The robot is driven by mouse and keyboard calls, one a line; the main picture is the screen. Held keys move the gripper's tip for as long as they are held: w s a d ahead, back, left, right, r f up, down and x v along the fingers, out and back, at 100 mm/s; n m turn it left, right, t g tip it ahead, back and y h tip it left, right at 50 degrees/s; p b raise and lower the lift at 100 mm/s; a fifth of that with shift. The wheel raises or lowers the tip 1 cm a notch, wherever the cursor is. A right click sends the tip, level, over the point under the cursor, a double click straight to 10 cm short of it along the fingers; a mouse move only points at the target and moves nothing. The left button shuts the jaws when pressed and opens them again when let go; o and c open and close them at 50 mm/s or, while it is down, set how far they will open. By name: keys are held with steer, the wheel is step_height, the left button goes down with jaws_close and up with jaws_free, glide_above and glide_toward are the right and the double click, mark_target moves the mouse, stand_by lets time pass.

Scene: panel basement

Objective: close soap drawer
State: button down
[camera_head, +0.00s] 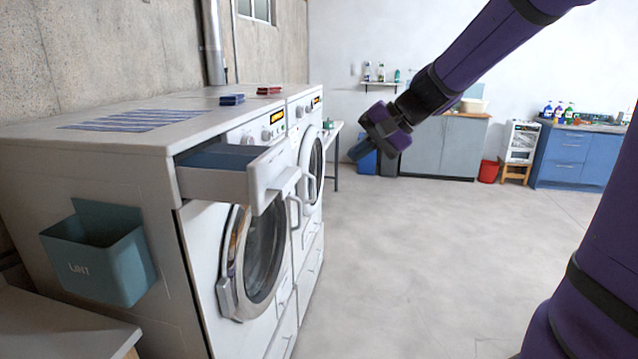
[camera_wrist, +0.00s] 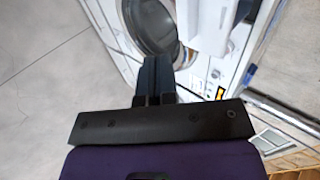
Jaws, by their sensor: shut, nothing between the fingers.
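The soap drawer (camera_head: 238,170) is pulled out of the upper left front of the near washing machine (camera_head: 195,265). Its inside is blue-grey and its front panel is white. My gripper (camera_head: 362,150) is shut and empty. In the head view it hangs in the air to the right of the drawer, apart from it. In the wrist view my gripper's fingers (camera_wrist: 154,75) are together, with the machine's round door (camera_wrist: 152,25) beyond them. A white part beside that door, probably the drawer front (camera_wrist: 208,22), shows at the top of the wrist view.
A second machine (camera_head: 308,140) stands beyond the first. A teal lint bin (camera_head: 100,260) hangs on the near side. Blue and red items (camera_head: 232,99) lie on top. The floor (camera_head: 420,260) right of the machines is clear.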

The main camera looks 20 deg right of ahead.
mark_target(293, 186)
steer(key=w+a+r+x, duration=0.1)
steer(key=r+x, duration=0.1)
steer(key=x, duration=1.1)
steer(key=shift+a, duration=0.15)
steer(key=w+a, duration=0.3)
steer(key=a, duration=0.1)
steer(key=w+a, duration=0.3)
steer(key=a, duration=0.2)
steer(key=w+a, duration=0.4)
steer(key=shift+w+a, duration=0.1)
steer(key=shift+a, duration=0.3)
steer(key=shift+w+a+r, duration=0.1)
steer(key=shift+w+a, duration=0.15)
steer(key=shift+a, duration=0.2)
